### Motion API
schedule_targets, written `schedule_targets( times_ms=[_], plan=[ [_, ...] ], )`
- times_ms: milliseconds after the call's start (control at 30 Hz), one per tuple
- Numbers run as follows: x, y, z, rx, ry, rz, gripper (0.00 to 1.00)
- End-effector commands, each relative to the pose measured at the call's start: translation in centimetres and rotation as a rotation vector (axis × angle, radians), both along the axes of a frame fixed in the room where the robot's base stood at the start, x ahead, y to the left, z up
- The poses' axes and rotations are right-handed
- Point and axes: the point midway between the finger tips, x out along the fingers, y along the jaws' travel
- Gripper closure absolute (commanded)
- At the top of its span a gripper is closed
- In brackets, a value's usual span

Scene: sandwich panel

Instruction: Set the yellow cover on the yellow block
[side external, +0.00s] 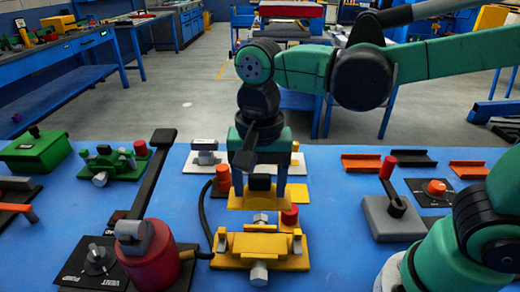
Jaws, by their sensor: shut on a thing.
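The yellow block (262,246) sits on the blue panel at front center, with grey cylindrical fittings and a red cap (290,216) at its back right. My gripper (260,184) points down just behind the block in the picture. It is shut on the black knob of the yellow cover (250,201). The cover appears level and just behind the block, not on it. Its gap above the panel is hard to judge. The gripper fingers hide part of the cover.
A red cylinder (150,262) with a long black lever (152,178) stands left of the block, a black cable between them. A green cover (36,151) and green block (115,163) lie at left. A grey box with a red-tipped lever (392,217) is at right.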

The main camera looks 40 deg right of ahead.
Motion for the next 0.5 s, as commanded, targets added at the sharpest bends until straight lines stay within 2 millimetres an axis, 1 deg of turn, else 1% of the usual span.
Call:
schedule_targets(
  times_ms=[100, 267, 500],
  plan=[
    [-0.5, 0.5, -0.7, 0.000, 0.000, 0.000, 0.97],
    [-0.5, 0.5, -1.9, 0.000, 0.000, -0.002, 0.97],
    [-0.4, 0.5, -4.1, 0.000, 0.000, -0.002, 0.97]
  ],
)
